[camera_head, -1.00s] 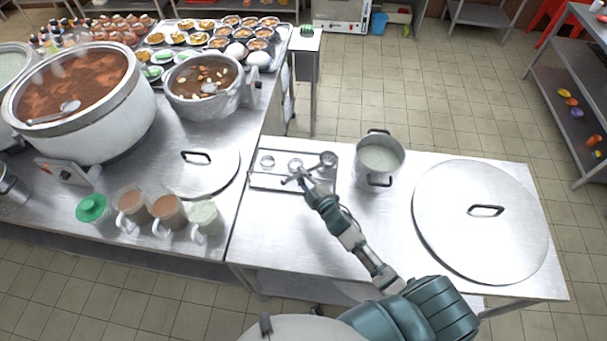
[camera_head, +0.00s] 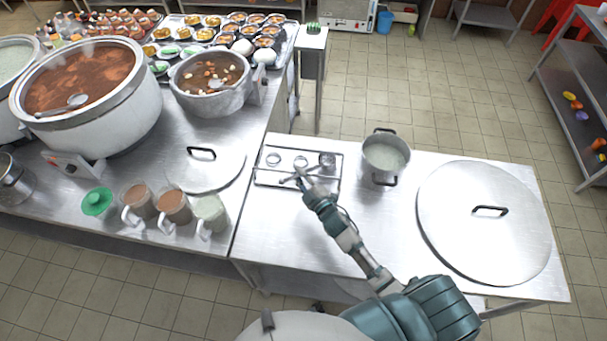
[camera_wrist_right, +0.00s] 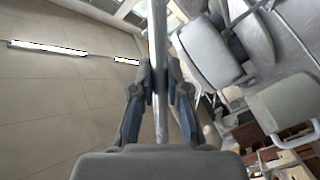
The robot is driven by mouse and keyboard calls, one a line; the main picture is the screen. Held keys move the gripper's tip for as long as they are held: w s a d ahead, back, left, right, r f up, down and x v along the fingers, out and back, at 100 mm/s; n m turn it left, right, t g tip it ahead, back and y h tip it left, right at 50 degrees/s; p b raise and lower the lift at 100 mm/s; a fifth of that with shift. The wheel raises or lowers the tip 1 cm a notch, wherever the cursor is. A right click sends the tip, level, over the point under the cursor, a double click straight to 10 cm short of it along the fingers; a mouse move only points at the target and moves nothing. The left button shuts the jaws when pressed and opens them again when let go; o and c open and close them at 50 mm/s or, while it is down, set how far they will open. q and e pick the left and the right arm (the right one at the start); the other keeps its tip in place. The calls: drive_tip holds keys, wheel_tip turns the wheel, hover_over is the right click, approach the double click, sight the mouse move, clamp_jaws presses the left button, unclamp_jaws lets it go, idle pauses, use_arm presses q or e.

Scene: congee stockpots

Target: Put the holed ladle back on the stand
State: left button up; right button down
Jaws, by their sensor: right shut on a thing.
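The stand (camera_head: 262,184) is a low metal frame with rings on the left part of the right-hand table. My right gripper (camera_head: 305,183) is at its front edge, low over the frame. In the right wrist view the gripper (camera_wrist_right: 160,95) is shut on a straight metal rod, the handle of the holed ladle (camera_wrist_right: 159,45). The handle runs lengthwise between the fingers and past their tips. In the head view only a short grey piece shows by the fingertips. I cannot tell where the ladle's holed end is. My left gripper is not in view.
A pot with pale congee (camera_head: 385,155) stands right of the stand. A large lid (camera_head: 485,220) lies farther right. Several mugs (camera_head: 174,207) and another lid (camera_head: 205,168) are on the left counter, before the big stockpot (camera_head: 130,110). The table front is clear.

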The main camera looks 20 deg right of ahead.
drive_tip(key=c, duration=1.1)
unclamp_jaws()
drive_tip(key=shift+a+r, duration=0.1)
drive_tip(key=shift+a, duration=0.7)
drive_tip(key=shift+d, duration=0.2)
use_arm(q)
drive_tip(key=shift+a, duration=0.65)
use_arm(e)
drive_tip(key=shift+s+d, duration=0.45)
drive_tip(key=shift+s, duration=1.5)
drive_tip(key=shift+s+d, duration=0.45)
drive_tip(key=shift+s, duration=1.55)
drive_tip(key=shift+s+d, duration=0.45)
drive_tip(key=shift+s, duration=1.5)
